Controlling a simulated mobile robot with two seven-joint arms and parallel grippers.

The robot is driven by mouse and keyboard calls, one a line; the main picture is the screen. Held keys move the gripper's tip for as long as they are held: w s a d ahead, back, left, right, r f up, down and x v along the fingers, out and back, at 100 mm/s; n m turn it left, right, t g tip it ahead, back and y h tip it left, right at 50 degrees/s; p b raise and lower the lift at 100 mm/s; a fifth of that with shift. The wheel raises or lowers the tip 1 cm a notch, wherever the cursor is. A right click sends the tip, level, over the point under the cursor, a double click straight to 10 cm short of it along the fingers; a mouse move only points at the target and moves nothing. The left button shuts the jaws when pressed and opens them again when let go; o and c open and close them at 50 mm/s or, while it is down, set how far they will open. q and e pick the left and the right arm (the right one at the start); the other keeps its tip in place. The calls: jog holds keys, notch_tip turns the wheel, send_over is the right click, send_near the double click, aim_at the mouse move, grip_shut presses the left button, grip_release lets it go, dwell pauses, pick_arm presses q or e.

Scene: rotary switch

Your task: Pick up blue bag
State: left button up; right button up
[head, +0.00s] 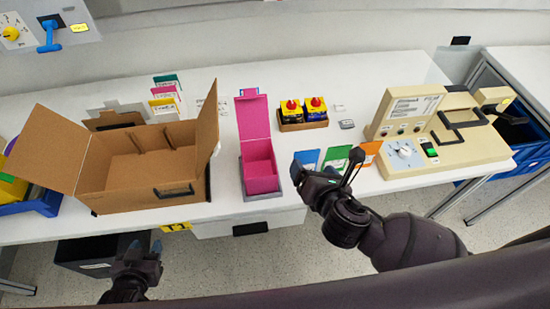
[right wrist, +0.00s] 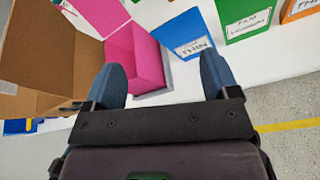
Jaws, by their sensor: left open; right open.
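The blue bag (head: 308,157) with a white label stands near the table's front edge, right of the pink box, partly hidden behind my right gripper. In the right wrist view the blue bag (right wrist: 185,35) is ahead of the fingertips, nearer the right finger, with no finger around it. My right gripper (head: 326,168) is open and empty, in front of the bag; its two blue-grey fingers (right wrist: 160,75) are wide apart in the wrist view. My left gripper (head: 141,246) is open and empty, low in front of the table below the cardboard box.
A green bag (head: 336,156) and an orange bag (head: 371,151) stand to the right of the blue one. A pink box (head: 260,172) is close on the left, beside a cardboard box (head: 140,165). A beige machine (head: 460,140) stands farther right.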

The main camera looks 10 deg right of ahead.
aim_at(307, 151)
jog(key=w+n, duration=0.1)
jog(key=w, duration=0.1)
jog(key=w+f+n+h, duration=0.1)
jog(key=w, duration=0.1)
jog(key=w+f+n, duration=0.1)
jog(key=shift+w+d+n, duration=0.3)
jog(key=shift+w+n, duration=0.1)
jog(key=shift+b+x, duration=0.3)
jog(key=shift+x, duration=2.3)
jog(key=shift+d, duration=0.15)
jog(key=shift+c, duration=0.3)
jog(key=c, duration=0.7)
